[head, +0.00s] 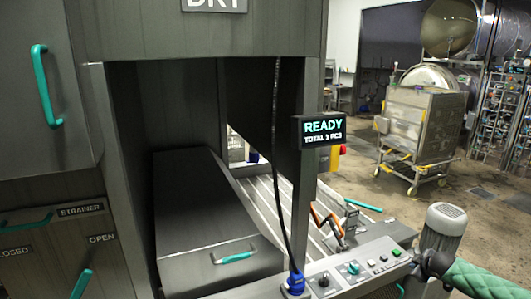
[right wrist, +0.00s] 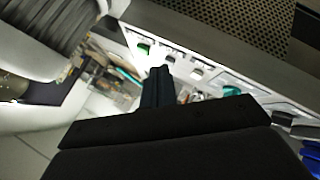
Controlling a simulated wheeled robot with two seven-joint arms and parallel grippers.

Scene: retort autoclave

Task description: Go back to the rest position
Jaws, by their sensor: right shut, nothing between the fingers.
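My right gripper (head: 414,266) is at the lower right in the head view, at the end of my green-sleeved arm. It is beside the right end of the button panel (head: 337,281). In the right wrist view its dark fingers (right wrist: 157,84) are together and empty, with the panel's buttons beyond them. I cannot tell whether the fingertips touch the panel. My left gripper is not in view.
A grey ribbed motor (head: 443,226) stands close to my right gripper. A display (head: 323,130) reads "READY TOTAL 1 PCS". A dark cable runs down to a blue plug (head: 295,283). A steel cart (head: 419,126) stands behind, with open floor before it.

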